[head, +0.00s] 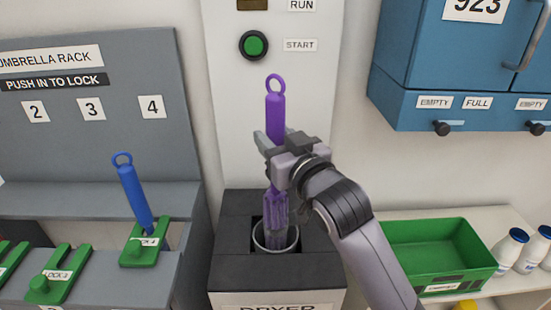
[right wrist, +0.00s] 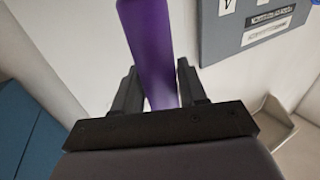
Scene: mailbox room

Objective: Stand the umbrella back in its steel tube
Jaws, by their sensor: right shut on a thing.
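A purple umbrella (head: 276,118) with a ring at its top stands upright in the head view. My right gripper (head: 270,146) is shut on its shaft below the ring. The umbrella's lower, folded part reaches down into the round steel tube (head: 291,245) set in the dark dryer box. The lower tip is hidden inside the tube. In the right wrist view the purple shaft (right wrist: 151,50) runs between both fingers of my right gripper (right wrist: 155,90). My left gripper is not in view.
A grey umbrella rack (head: 95,150) stands at the left, with a blue umbrella (head: 134,195) in slot 4 and green lock pieces (head: 57,275). A green bin (head: 440,255) and white bottles (head: 508,248) sit on the right shelf. A blue cabinet (head: 400,60) hangs above them.

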